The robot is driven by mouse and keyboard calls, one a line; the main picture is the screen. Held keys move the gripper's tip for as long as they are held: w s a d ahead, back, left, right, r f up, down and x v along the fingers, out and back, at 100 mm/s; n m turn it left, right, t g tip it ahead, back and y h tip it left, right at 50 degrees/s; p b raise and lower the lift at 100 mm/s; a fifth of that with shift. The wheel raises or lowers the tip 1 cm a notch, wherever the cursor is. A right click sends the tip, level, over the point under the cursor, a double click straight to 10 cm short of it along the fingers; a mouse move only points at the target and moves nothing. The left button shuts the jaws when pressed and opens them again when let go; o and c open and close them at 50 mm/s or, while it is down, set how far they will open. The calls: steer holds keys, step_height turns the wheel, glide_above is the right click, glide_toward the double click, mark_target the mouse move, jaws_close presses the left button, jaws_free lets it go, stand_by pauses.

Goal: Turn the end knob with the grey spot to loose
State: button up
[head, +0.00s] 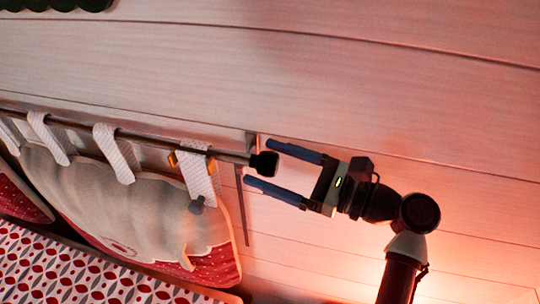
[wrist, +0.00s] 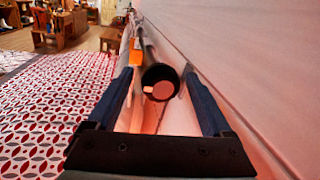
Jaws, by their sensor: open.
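A black end knob (head: 264,164) caps the right end of a dark rod (head: 140,136) along the wall. In the wrist view the knob (wrist: 160,76) faces me, and its end face carries a pale round spot (wrist: 162,91) with a small tab to the left. The spot looks pinkish grey in the warm light. My gripper (head: 258,162) is open, with one blue finger on each side of the knob and gaps visible. In the wrist view the knob sits between the fingertips of my gripper (wrist: 157,74). The rod's other end is out of view.
White straps (head: 115,153) hang a padded cushion (head: 130,200) from the rod, with an orange piece (wrist: 136,50) near the knob. A red-and-white patterned bedspread (wrist: 55,115) lies below. The plank wall (head: 330,90) runs close beside my gripper. Wooden furniture (wrist: 60,28) stands far off.

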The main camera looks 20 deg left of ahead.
steer(key=shift+w+a, duration=0.1)
steer(key=shift+a, duration=0.1)
jaws_close()
stand_by(0.4)
